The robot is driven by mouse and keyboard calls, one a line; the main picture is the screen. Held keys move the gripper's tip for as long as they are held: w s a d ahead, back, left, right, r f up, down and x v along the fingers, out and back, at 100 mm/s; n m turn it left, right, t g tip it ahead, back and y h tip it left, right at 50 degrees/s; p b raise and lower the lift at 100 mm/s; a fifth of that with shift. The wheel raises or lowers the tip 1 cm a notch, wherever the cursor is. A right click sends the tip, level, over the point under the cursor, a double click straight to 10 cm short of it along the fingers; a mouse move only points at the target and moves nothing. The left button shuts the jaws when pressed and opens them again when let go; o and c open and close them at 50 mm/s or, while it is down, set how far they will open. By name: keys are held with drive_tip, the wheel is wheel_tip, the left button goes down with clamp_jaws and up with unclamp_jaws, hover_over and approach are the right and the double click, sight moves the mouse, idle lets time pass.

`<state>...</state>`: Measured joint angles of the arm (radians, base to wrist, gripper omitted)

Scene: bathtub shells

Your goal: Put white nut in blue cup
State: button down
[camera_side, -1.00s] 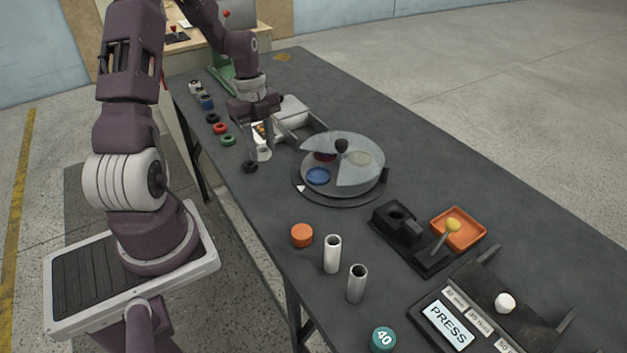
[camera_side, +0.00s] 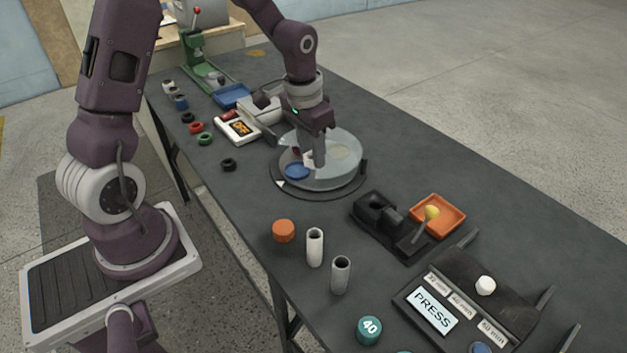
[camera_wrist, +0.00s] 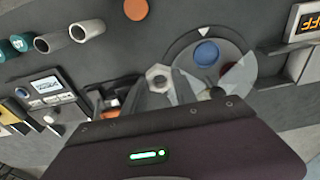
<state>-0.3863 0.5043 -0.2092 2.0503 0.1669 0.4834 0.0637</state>
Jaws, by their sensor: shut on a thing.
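My gripper (camera_side: 314,161) is over the round turntable (camera_side: 273,188), pointing down. It is shut on a white nut (camera_wrist: 158,77), which shows between the fingertips in the wrist view. In the side view the nut is a small pale patch at the fingers (camera_side: 308,160). The blue cup (camera_side: 297,171) is a round blue recess in the turntable, left of the fingertips and near the white pointer; it also shows in the wrist view (camera_wrist: 207,53), to the right of the nut. The nut is apart from the blue cup there. A clear cover (camera_side: 345,172) spans part of the turntable.
A row of coloured nuts (camera_side: 195,127) lies at the far left, and a black nut (camera_side: 228,164) lies nearer. An orange cap (camera_side: 284,231), two tubes (camera_side: 315,247) and a black device (camera_side: 388,225) stand nearer.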

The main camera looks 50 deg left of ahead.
drive_tip(key=w+a+f, duration=0.1)
drive_tip(key=w+a, duration=0.3)
drive_tip(key=a, duration=0.7)
hover_over(298, 171)
drive_tip(key=f, duration=1)
drive_tip(key=shift+s+d+f, duration=0.1)
drive_tip(key=shift+s, duration=0.15)
drive_tip(key=shift+f, duration=0.1)
drive_tip(key=shift+f, duration=0.35)
drive_tip(key=shift+f, duration=0.15)
